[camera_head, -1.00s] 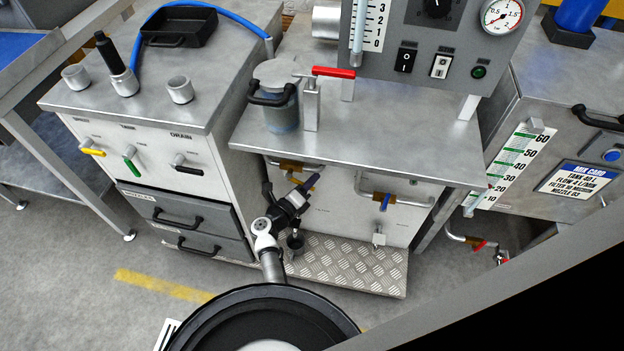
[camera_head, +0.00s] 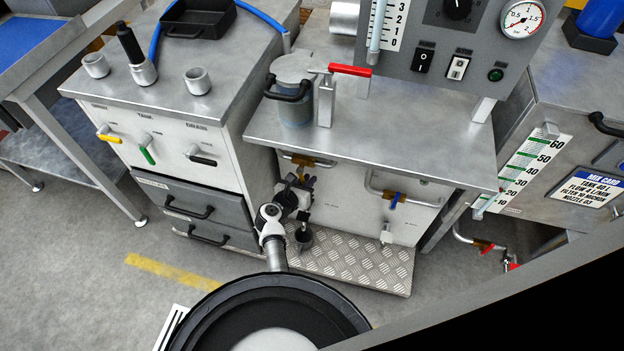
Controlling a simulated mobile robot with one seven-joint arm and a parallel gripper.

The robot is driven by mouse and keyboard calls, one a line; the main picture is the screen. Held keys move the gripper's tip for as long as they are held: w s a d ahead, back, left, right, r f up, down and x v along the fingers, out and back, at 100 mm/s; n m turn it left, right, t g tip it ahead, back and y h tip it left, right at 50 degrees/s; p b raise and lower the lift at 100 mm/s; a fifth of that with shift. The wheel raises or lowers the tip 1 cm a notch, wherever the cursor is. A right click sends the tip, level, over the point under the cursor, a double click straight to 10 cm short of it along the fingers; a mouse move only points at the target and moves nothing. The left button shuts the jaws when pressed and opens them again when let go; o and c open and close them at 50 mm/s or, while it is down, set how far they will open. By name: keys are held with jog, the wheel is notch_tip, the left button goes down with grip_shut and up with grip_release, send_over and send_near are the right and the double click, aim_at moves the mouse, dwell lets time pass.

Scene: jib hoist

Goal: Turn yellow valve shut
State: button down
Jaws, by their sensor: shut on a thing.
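A yellow-handled lever valve (camera_head: 108,135) is on the left cabinet's front panel, lying nearly level. My gripper (camera_head: 306,181) is well to the right of it, under the middle bench, in front of a pipe with a brass-coloured valve body (camera_head: 303,160). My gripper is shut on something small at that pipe. The dark fingers and wrist hide the held thing, so its colour and angle cannot be told. A dark cup-like part (camera_head: 303,238) shows just below the wrist.
A green lever (camera_head: 148,155) and a black lever (camera_head: 203,159) share the left panel. A blue-handled valve (camera_head: 395,199) is right of my gripper. The bench top (camera_head: 410,140) overhangs it, and a tread-plate step (camera_head: 355,262) lies below. Floor at left is open.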

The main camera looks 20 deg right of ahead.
jog(key=shift+w+a+f+m+y, duration=0.1)
jog(key=shift+w+a+m+y, duration=0.3)
jog(key=shift+a+m+y, duration=0.35)
jog(key=c, duration=1.4)
grip_release()
jog(key=v, duration=1.3)
jog(key=shift+s+a, duration=0.25)
jog(key=shift+s, duration=0.15)
jog(key=shift+f, duration=0.2)
